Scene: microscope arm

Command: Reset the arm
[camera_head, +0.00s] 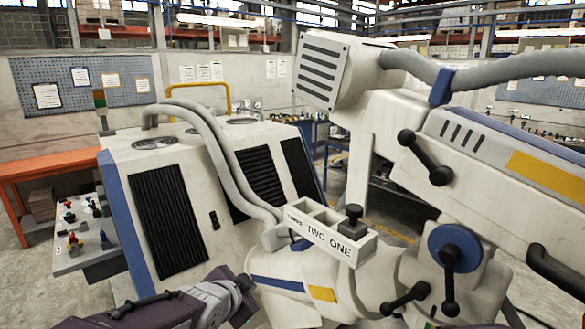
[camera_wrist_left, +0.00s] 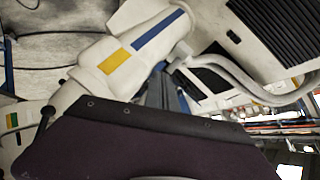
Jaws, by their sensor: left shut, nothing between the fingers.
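The white microscope arm (camera_head: 400,150) fills the right side of the head view, with a vented head (camera_head: 322,68) at its upper left end. Black ball-ended levers (camera_head: 425,160) and a blue round hub with a black lever (camera_head: 450,268) sit on it. A white slotted box (camera_head: 327,238) reads TWO and ONE, with a further word partly legible at its left end. A black knob (camera_head: 352,222) stands upright at its ONE end. My left gripper (camera_head: 242,288) is shut and empty, low and left of the box. My right gripper is out of view.
A side panel (camera_head: 80,235) has small coloured controls. An orange bench (camera_head: 50,165) is at far left.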

